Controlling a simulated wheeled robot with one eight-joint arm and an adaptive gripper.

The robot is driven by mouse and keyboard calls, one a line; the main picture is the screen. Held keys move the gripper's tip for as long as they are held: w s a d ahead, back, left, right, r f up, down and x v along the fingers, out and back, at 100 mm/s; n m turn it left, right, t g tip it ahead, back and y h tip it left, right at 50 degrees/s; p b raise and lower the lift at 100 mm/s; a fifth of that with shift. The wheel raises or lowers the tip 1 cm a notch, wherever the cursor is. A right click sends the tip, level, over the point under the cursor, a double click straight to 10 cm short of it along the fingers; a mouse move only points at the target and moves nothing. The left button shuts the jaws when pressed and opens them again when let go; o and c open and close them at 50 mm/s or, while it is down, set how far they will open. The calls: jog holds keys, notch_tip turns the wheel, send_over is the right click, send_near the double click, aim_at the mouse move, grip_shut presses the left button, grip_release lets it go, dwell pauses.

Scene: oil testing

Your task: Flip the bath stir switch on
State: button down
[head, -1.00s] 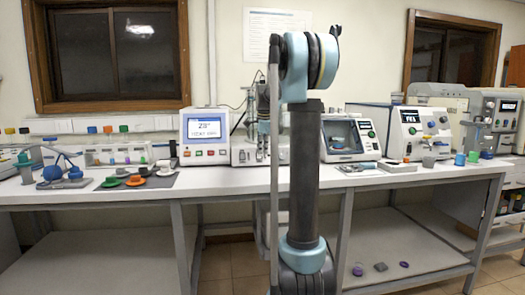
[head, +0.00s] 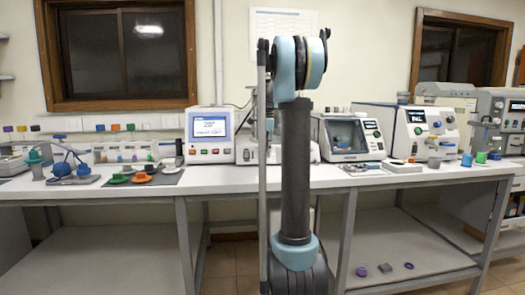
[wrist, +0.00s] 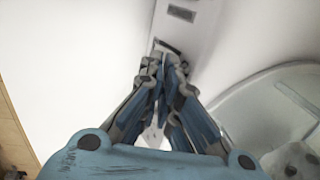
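In the wrist view my gripper (wrist: 164,66) has its blue-grey fingers drawn together at the tips, with nothing visible between them. The tips are over a pale panel, right at a small dark recessed part (wrist: 166,47) that may be the stir switch. The fingers partly cover it, so its position and any contact cannot be told. A second dark rectangular slot (wrist: 182,13) sits farther up the panel. In the head view my gripper is hidden behind my upright arm, as is much of the white apparatus (head: 246,152) behind it.
A rounded pale basin-like part (wrist: 245,112) lies right of the fingers. On the bench (head: 225,180) stand a white unit with a screen (head: 210,134) to the left and a windowed device (head: 347,137) to the right. A dark mat (head: 165,178) holds coloured parts.

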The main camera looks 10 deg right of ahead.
jog(key=shift+s+d+f, duration=0.1)
jog(key=shift+s, duration=0.1)
jog(key=shift+s+f, duration=0.2)
jog(key=shift+s, duration=0.75)
notch_tip(320, 180, up, 13)
jog(key=s, duration=0.2)
jog(key=shift+a+f, duration=0.15)
jog(key=shift+a, duration=0.1)
jog(key=shift+s, duration=0.1)
